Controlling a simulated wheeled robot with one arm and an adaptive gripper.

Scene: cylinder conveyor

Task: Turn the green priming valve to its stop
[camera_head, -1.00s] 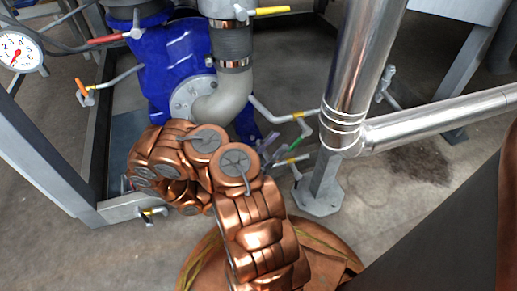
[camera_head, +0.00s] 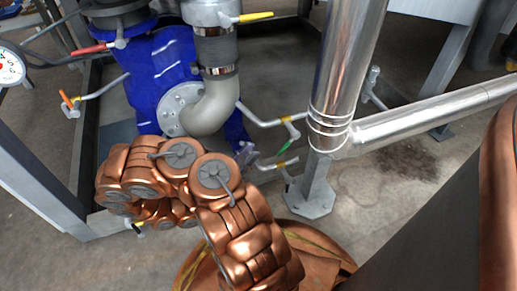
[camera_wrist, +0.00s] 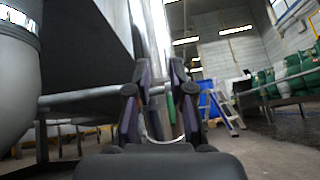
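The green priming valve handle (camera_head: 284,148) sits on a thin pipe between the blue pump and the shiny vertical pipe in the head view. In the wrist view the green handle (camera_wrist: 170,108) stands upright between my gripper's fingers, nearer the right one, and appears beyond them. My gripper (camera_wrist: 159,65) is open, with both dark fingers apart and nothing held. In the head view my gripper (camera_head: 245,153) is small and partly hidden behind my copper arm, just left of the green handle. I cannot tell whether a finger touches the handle.
A blue pump (camera_head: 160,75) with a grey elbow stands behind my arm. The shiny vertical pipe (camera_head: 345,70) and its side branch (camera_head: 440,115) are close on the right. Yellow (camera_head: 255,17), red (camera_head: 90,49) and orange (camera_head: 66,98) valve handles are nearby. A gauge (camera_head: 10,65) is at left.

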